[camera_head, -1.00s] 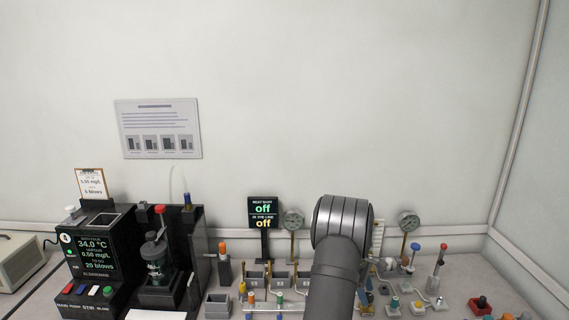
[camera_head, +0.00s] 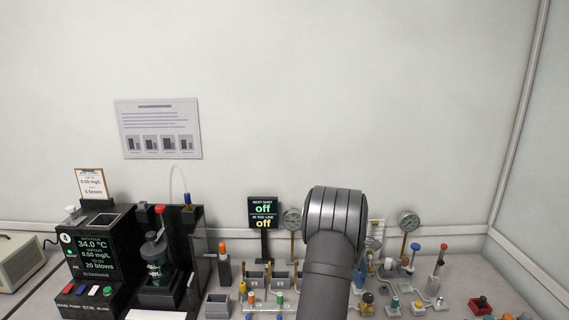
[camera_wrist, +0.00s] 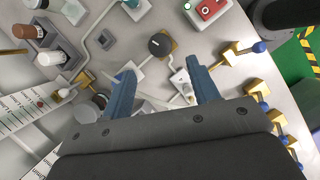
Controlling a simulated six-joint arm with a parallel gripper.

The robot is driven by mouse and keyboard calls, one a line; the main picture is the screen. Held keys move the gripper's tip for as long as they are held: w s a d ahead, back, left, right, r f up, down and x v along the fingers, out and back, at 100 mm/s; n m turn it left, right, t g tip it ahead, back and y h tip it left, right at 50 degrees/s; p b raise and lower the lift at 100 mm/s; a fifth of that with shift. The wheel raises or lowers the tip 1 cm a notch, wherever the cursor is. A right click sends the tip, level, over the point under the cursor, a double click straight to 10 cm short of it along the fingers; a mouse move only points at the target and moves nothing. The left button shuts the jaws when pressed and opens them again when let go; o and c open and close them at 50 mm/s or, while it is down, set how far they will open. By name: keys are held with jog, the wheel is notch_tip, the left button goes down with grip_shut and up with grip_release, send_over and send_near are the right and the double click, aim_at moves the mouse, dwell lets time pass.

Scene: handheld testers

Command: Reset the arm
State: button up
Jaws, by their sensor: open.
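My gripper (camera_wrist: 163,92) shows in the wrist view with its two blue fingers spread apart and nothing between them. It hangs over the bench of fittings, above a round black knob (camera_wrist: 159,44) on a brass base. In the head view my dark grey arm covers the middle right of the bench, and the gripper itself is hidden there.
A bath unit (camera_head: 97,248) reading 34.0 °C and a dark stand with a jar (camera_head: 157,255) are at the left. A sign reading "off" (camera_head: 264,213) and gauges (camera_head: 409,221) stand behind. Brass valves (camera_wrist: 258,90) with blue ends lie right in the wrist view.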

send_near(368, 296)
jog(key=x, duration=0.8)
jog(key=shift+w, duration=0.1)
jog(key=shift+f+n, duration=0.15)
jog(key=shift+n, duration=0.15)
jog(key=shift+s+n+t, duration=0.2)
jog(key=shift+n+t, duration=0.3)
jog(key=shift+n, duration=0.6)
jog(key=a+v, duration=0.1)
jog(key=v, duration=1.7)
jog(key=s+a+f+n+t+h, duration=0.2)
jog(key=s+a+f+h, duration=0.3)
jog(key=a+f+h, duration=0.3)
jog(key=shift+f+n+h, duration=0.4)
jog(key=shift+f+n, duration=0.5)
jog(key=shift+f, duration=0.35)
jog(key=shift+a, duration=0.15)
